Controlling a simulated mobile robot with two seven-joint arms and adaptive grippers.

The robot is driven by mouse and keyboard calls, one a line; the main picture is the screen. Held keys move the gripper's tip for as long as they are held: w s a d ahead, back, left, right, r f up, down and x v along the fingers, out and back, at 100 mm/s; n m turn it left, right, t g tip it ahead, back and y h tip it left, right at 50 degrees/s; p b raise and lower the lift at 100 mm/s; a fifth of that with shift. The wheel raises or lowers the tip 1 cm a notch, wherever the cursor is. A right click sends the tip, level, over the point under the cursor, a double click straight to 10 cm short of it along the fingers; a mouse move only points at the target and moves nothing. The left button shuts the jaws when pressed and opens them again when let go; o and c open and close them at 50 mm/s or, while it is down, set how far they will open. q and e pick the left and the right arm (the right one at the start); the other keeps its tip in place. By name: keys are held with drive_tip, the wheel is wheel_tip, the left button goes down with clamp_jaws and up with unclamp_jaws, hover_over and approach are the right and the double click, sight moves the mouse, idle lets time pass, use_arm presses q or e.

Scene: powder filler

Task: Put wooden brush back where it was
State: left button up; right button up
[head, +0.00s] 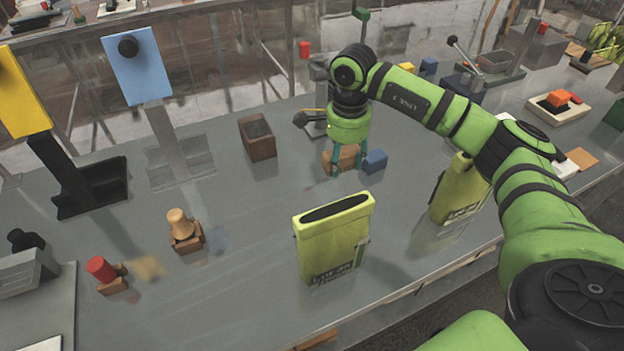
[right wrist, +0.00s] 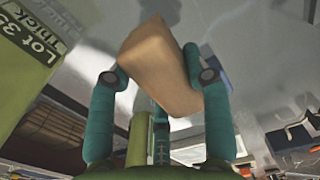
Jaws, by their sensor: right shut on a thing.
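My right gripper (head: 346,163) is shut on the wooden brush (head: 341,155), a plain light-brown block, towards the back middle of the grey table. My left gripper is not in view.
A blue block (head: 375,161) stands close right of the gripper. Yellow-green bags (head: 333,245) (head: 458,195) stand nearer the front edge. A brown open box (head: 257,138) is left of the brush; small wooden holders (head: 183,234) (head: 108,275) are front left. The table between is clear.

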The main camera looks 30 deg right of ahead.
drive_tip(key=p, duration=0.2)
hover_over(314, 194)
wheel_tip(314, 194, down, 3)
drive_tip(key=shift+f, duration=0.4)
wheel_tip(314, 194, down, 3)
drive_tip(key=shift+f+p, duration=0.1)
drive_tip(key=shift+p, duration=0.85)
drive_tip(key=shift+f, duration=0.4)
drive_tip(key=shift+f, duration=0.15)
drive_tip(key=o, duration=1.2)
drive_tip(key=shift+c, duration=0.2)
